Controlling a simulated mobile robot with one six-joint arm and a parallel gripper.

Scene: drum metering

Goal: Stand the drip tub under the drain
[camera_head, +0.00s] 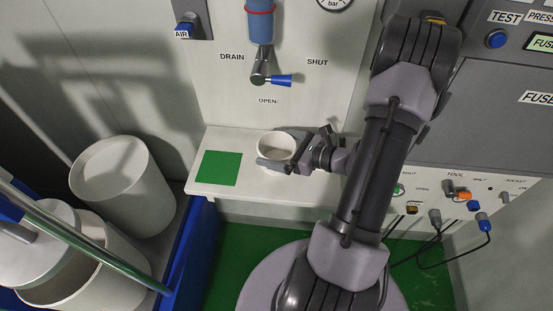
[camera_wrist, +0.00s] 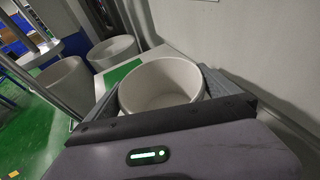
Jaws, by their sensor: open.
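The drip tub (camera_head: 277,142) is a small round white tub, upright on the white shelf (camera_head: 214,187). My gripper (camera_head: 278,160) is at the tub, with its fingers open around the tub's sides. In the wrist view the tub (camera_wrist: 160,84) sits between the two fingers (camera_wrist: 161,95); whether they touch it I cannot tell. The drain (camera_head: 259,78) is a dark spout with a blue lever, on the panel above the shelf, below a blue cylinder with a red band. The lever points right, toward the SHUT label. The tub's lower front is hidden by my gripper.
A green square (camera_head: 219,168) marks the shelf left of the tub and is bare. Large white drums (camera_head: 122,187) stand at the left in a blue-edged frame (camera_head: 178,249). Sockets and cables (camera_head: 437,222) are on the panel at right.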

